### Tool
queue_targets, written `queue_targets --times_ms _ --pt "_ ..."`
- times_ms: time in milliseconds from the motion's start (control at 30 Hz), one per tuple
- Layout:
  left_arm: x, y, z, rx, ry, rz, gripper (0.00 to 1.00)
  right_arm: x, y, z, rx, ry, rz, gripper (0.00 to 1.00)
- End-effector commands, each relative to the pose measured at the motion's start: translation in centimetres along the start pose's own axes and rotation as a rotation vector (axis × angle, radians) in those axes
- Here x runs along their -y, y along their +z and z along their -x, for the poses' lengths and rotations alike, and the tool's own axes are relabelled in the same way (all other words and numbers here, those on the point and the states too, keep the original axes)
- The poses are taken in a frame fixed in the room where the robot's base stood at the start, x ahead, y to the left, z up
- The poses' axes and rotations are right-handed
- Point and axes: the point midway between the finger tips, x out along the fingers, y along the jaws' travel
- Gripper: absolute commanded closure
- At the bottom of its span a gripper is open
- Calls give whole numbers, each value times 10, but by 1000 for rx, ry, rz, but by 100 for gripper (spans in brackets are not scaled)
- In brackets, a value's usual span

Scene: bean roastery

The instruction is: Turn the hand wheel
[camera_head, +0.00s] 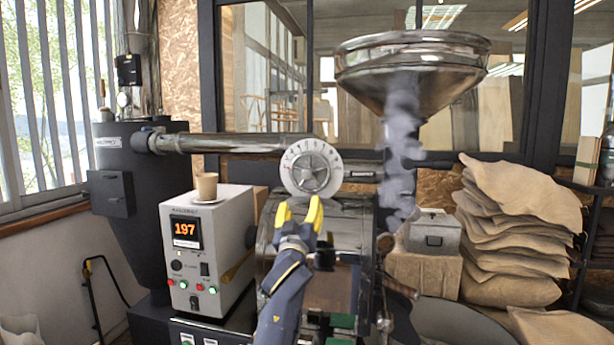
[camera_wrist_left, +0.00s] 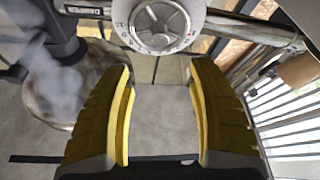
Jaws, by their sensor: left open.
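The hand wheel (camera_head: 312,167) is a round, silvery star-shaped knob inside a white dial ring with dark marks. It sits on a horizontal metal pipe at the middle of the head view. In the left wrist view the wheel (camera_wrist_left: 158,22) is at the top, beyond the fingertips. My left gripper (camera_head: 298,212) has yellow fingers and is open and empty. It is just below the wheel in the head view, apart from it. In the left wrist view the open fingers (camera_wrist_left: 160,80) have a clear gap between them. My right gripper is not in view.
The metal pipe (camera_head: 230,143) runs behind the wheel. A steel funnel (camera_head: 412,65) and smoke are at the right, near stacked sacks (camera_head: 515,230).

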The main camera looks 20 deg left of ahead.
Motion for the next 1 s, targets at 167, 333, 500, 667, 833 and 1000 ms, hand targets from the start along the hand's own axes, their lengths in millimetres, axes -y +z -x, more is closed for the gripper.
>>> queue_targets --times_ms 167,333,500,667,833,1000 --pt "0 -1 -20 0 0 -2 41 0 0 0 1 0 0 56" --pt "0 -1 -50 0 0 -3 41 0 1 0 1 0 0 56" --pt "0 -1 -79 0 0 -2 41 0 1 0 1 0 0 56" --pt "0 -1 -105 0 -1 -2 41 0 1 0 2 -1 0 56" --pt "0 0 -129 1 -1 -1 41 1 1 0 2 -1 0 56" --pt "0 0 -149 1 0 -1 41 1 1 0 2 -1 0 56"
